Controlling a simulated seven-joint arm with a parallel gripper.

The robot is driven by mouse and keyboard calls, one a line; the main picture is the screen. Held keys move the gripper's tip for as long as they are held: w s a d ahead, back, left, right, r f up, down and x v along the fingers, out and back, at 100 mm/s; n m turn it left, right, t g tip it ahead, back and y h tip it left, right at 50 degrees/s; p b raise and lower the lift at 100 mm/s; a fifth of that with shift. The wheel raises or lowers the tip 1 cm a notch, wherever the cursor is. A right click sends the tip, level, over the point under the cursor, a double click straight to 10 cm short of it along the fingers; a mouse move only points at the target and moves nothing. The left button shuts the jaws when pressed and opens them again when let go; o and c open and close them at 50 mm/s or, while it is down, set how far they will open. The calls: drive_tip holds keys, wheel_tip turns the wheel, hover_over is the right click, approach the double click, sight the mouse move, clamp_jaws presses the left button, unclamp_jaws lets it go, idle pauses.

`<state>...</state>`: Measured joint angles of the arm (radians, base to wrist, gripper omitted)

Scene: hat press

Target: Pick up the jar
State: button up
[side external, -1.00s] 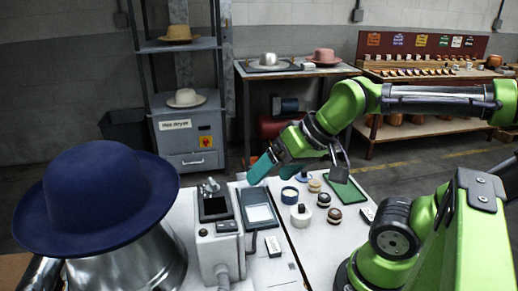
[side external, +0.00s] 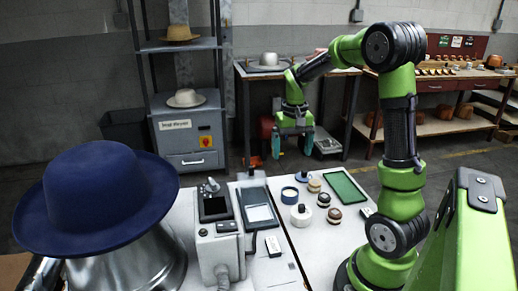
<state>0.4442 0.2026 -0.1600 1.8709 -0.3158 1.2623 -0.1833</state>
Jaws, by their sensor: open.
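Several small round containers stand on the white worktable. One is a white jar-like pot with a black knob (side external: 301,215).
A blue hat (side external: 97,195) on a metal form fills the left. A grey press unit (side external: 218,243) and a dark framed tray (side external: 258,208) stand left of the containers. A green mat (side external: 345,186) lies to their right. A back table holds a pale hat (side external: 268,60).

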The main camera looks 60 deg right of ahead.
sight(290, 195)
wheel_tip(290, 195, down, 16)
drive_tip(key=shift+s+r, duration=0.1)
drive_tip(key=shift+r, duration=0.1)
drive_tip(key=c, duration=1.3)
